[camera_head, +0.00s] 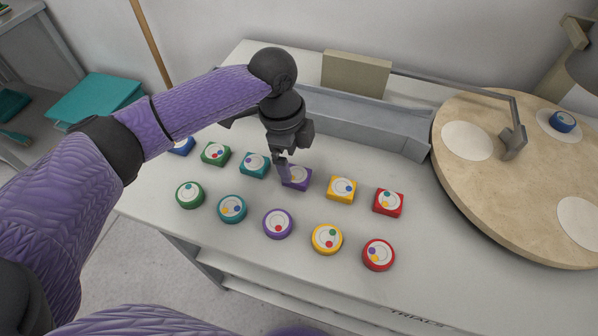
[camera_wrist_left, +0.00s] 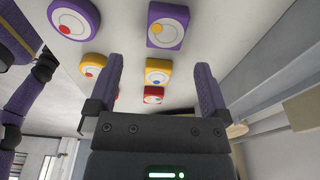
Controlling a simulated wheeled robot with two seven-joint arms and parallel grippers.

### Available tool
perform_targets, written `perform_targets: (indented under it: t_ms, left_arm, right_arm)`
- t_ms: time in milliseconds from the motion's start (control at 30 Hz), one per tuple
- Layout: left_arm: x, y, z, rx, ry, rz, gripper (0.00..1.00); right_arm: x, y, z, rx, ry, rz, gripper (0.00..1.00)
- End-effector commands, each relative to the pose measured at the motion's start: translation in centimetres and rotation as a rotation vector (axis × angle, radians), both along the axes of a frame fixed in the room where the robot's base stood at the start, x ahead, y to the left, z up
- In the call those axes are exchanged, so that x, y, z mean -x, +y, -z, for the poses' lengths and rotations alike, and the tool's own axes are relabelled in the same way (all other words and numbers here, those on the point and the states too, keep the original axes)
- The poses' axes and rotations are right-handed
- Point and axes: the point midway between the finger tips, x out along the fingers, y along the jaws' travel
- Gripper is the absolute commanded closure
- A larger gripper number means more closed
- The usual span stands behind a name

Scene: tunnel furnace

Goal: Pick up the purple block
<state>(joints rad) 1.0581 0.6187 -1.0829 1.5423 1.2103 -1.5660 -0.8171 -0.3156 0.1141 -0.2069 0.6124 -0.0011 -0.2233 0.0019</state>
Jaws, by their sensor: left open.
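The purple block (camera_head: 299,179) is square with a white round face and sits on the white table in the back row, between the teal and yellow square blocks. It also shows at the top of the left wrist view (camera_wrist_left: 160,36). My left gripper (camera_head: 283,172) points down beside it, and a finger hides part of its left side in the head view. The left wrist view shows the fingers (camera_wrist_left: 160,66) spread with nothing between them. I cannot tell the exact height of the fingertips. My right gripper is not seen.
A round purple piece (camera_head: 278,224) sits in the front row. A yellow square block (camera_head: 341,189) and a teal square block (camera_head: 254,165) flank the purple block. A grey trough (camera_head: 350,121) runs behind, and a round wooden turntable (camera_head: 480,190) stands at right.

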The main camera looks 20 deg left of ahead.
Motion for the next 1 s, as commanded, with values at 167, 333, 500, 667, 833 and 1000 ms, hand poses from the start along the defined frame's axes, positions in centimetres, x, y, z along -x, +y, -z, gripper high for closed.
perform_targets:
  t_ms: [167, 333, 500, 667, 833, 1000]
  left_arm:
    - [-0.4, 0.0, 3.4, 0.0, 0.001, -0.002, 0.0]
    - [-0.5, -0.3, 6.1, -0.001, 0.001, -0.001, 0.0]
    - [-0.6, -0.4, 5.7, 0.0, -0.002, 0.0, 0.0]
    - [-0.6, -0.3, 5.7, 0.0, -0.002, -0.001, 0.34]
    - [-0.5, -0.3, 5.7, 0.0, -0.002, -0.001, 0.7]
    - [-0.6, -0.3, 5.7, 0.0, -0.002, -0.001, 0.98]
  right_arm:
    - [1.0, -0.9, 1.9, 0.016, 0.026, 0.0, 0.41]
    - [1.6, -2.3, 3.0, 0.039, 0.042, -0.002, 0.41]
    - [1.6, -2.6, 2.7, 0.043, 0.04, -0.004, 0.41]
    - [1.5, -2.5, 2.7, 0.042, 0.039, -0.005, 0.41]
    - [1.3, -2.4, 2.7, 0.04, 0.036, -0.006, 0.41]
    - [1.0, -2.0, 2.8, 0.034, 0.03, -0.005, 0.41]
